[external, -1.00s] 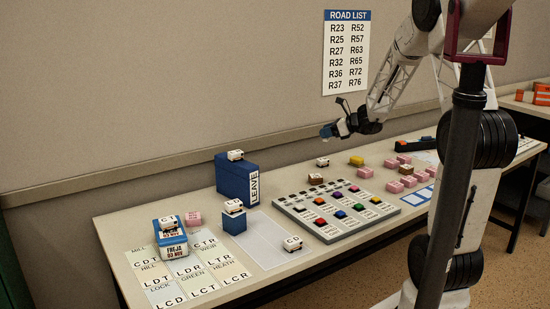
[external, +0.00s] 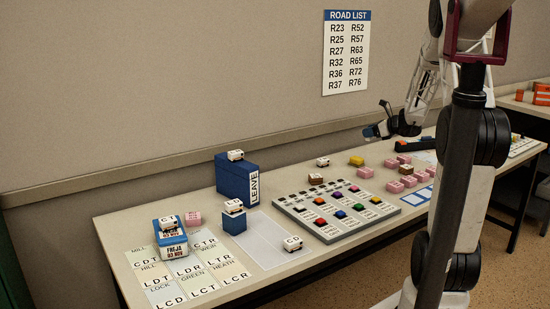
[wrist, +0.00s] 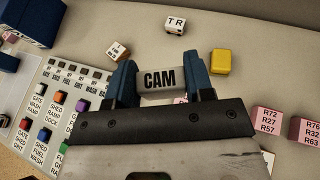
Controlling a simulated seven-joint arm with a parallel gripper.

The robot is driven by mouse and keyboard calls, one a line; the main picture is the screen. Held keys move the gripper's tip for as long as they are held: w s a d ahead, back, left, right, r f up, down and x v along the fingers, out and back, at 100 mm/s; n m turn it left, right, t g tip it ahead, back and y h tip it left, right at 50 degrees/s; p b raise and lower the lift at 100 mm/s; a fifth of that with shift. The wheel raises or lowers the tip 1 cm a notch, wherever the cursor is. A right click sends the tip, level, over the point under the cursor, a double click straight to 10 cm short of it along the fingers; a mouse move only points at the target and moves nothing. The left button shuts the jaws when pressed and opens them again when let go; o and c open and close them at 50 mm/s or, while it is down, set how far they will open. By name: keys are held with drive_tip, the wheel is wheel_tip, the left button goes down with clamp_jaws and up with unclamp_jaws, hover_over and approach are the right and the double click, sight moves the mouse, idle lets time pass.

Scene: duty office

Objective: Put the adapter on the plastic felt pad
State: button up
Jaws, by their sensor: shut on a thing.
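My gripper (wrist: 162,76) is shut on a small white block marked CAM (wrist: 160,80), held between its two blue fingers in the wrist view. In the external view my gripper (external: 375,131) hangs above the back of the table, up and right of the yellow block (external: 356,160). The held block is too small to make out there. Nothing in view is labelled as an adapter or a plastic felt pad, and I cannot tell which things these names mean.
A grey button panel (external: 335,209) lies mid-table. Several pink blocks (external: 409,181) stand to its right. A blue LEAVE box (external: 233,180), a smaller blue box (external: 234,221) and a lettered card grid (external: 190,273) are at left. A white TR block (wrist: 174,25) stands near the wall.

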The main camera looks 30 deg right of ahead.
wheel_tip(320, 180, down, 9)
drive_tip(key=shift+f, duration=0.15)
idle(0.4)
hover_over(357, 158)
drive_tip(key=shift+w+f, duration=0.1)
drive_tip(key=shift+f, duration=0.6)
drive_tip(key=shift+f, duration=0.15)
drive_tip(key=shift+f, duration=1.65)
drive_tip(key=shift+f, duration=0.1)
drive_tip(key=o, duration=0.9)
